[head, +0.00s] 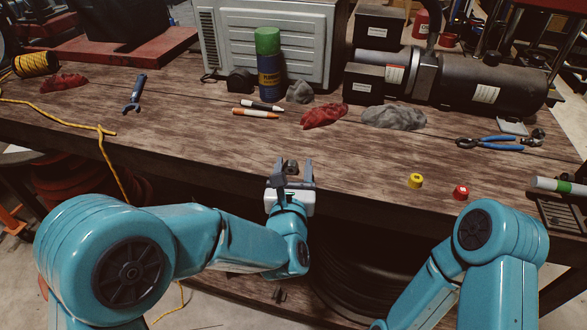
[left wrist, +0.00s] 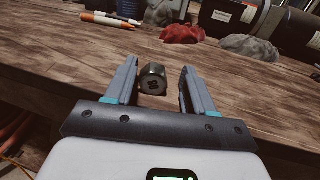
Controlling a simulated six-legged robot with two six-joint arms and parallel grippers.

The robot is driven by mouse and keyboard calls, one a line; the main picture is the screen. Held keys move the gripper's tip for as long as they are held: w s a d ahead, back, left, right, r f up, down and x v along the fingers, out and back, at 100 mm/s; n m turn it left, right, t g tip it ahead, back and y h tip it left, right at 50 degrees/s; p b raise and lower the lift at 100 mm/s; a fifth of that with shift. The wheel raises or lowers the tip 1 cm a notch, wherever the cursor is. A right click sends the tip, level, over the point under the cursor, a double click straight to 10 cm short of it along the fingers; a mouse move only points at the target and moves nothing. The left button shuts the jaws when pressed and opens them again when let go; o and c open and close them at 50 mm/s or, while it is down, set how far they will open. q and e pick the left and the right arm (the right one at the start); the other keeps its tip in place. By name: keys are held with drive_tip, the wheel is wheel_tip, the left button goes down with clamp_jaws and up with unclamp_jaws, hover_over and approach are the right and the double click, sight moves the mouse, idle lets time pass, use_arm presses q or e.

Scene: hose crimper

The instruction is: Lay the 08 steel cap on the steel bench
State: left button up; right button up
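A small dark steel-grey cap (left wrist: 153,79) with a dark mark on its near face, which I cannot read surely as 08, sits on the bench close to its front edge. It also shows in the head view (head: 291,167). My left gripper (head: 293,172) is open at the front edge; in the left wrist view its fingers (left wrist: 158,66) stand either side of the cap, with a gap on both sides. The bench (head: 200,125) has a top that looks like brown wooden planks. My right gripper is not in view; only my right arm shows.
A yellow cap (head: 415,180) and a red cap (head: 461,192) stand to the right near the front edge. Markers (head: 256,113), a red rag (head: 324,116), a grey rag (head: 394,116) and blue pliers (head: 488,142) lie further back. Bare planks surround the grey cap.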

use_arm(q)
drive_tip(key=shift+w+r+p, duration=0.1)
drive_tip(key=shift+r+p, duration=0.1)
drive_tip(key=shift+p, duration=0.15)
drive_tip(key=s+a+b, duration=0.1)
drive_tip(key=s+b, duration=0.2)
drive_tip(key=s, duration=0.9)
drive_tip(key=s+a+f+m+g, duration=0.1)
drive_tip(key=a+f+m+g, duration=0.35)
drive_tip(key=f+m, duration=0.6)
drive_tip(key=a+f+m+g, duration=0.3)
drive_tip(key=f+m+g, duration=0.3)
drive_tip(key=f, duration=0.8)
drive_tip(key=s+a+f+m+g+h, duration=0.1)
drive_tip(key=s+a+f+m+g, duration=0.1)
drive_tip(key=s+f+m, duration=0.4)
drive_tip(key=s+a+f+m+g+h, duration=0.1)
drive_tip(key=s+a+f+m+g, duration=0.2)
drive_tip(key=s+m, duration=0.7)
wheel_tip(320, 180, down, 4)
drive_tip(key=shift+s+f+g, duration=0.15)
drive_tip(key=shift+f+g, duration=0.1)
drive_tip(key=shift+g, duration=0.8)
